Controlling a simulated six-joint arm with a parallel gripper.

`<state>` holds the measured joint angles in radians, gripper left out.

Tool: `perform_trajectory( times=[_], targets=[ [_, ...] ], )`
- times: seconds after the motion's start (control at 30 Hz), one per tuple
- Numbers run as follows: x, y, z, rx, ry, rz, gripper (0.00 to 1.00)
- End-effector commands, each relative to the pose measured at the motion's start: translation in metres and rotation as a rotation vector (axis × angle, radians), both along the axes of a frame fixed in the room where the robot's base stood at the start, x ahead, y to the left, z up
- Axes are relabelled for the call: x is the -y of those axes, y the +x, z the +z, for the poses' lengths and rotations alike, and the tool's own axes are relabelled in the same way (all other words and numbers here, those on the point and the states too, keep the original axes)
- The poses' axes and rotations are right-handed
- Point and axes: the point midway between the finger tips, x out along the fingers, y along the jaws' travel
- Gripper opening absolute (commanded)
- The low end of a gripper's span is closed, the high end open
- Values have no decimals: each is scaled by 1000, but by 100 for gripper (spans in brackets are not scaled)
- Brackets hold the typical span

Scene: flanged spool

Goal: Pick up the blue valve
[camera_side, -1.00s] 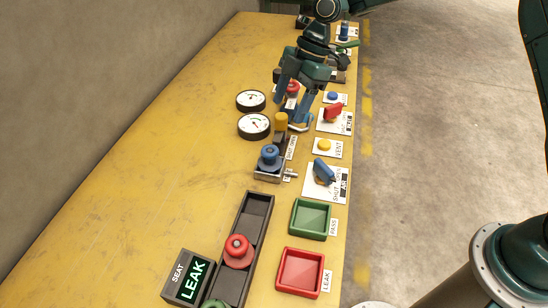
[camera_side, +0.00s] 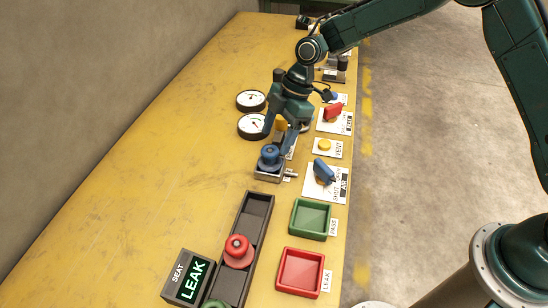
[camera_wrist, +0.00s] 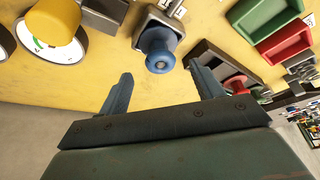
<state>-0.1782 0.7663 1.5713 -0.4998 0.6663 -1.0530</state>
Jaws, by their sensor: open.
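The blue valve (camera_side: 270,155) is a spool-shaped knob standing upright in a grey metal seat (camera_side: 268,175) on the yellow bench. In the wrist view the blue valve (camera_wrist: 158,50) lies beyond and between the fingertips, apart from both. My gripper (camera_side: 280,142) is open and empty, just above and behind the valve in the side view. Its two fingers also show in the wrist view (camera_wrist: 160,78). In the side view the fingers stand close to the valve; contact cannot be told there.
A red valve (camera_side: 238,250) sits in a dark rack (camera_side: 258,212). Green (camera_side: 312,218) and red (camera_side: 300,272) trays stand at the front right. A blue handle (camera_side: 323,172) and yellow button (camera_side: 326,146) are right of the valve. Two gauges (camera_side: 253,126) lie behind. The bench's left side is clear.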

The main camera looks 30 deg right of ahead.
Motion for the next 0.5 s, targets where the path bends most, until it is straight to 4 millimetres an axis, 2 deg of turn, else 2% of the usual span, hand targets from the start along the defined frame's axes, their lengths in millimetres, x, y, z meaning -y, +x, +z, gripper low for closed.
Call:
perform_trajectory(
  times=[0.27, 0.5],
  targets=[
    [-3, 0, -5, -1, 0, 0, 66],
    [-15, -1, -28, -3, -1, 1, 66]
  ],
)
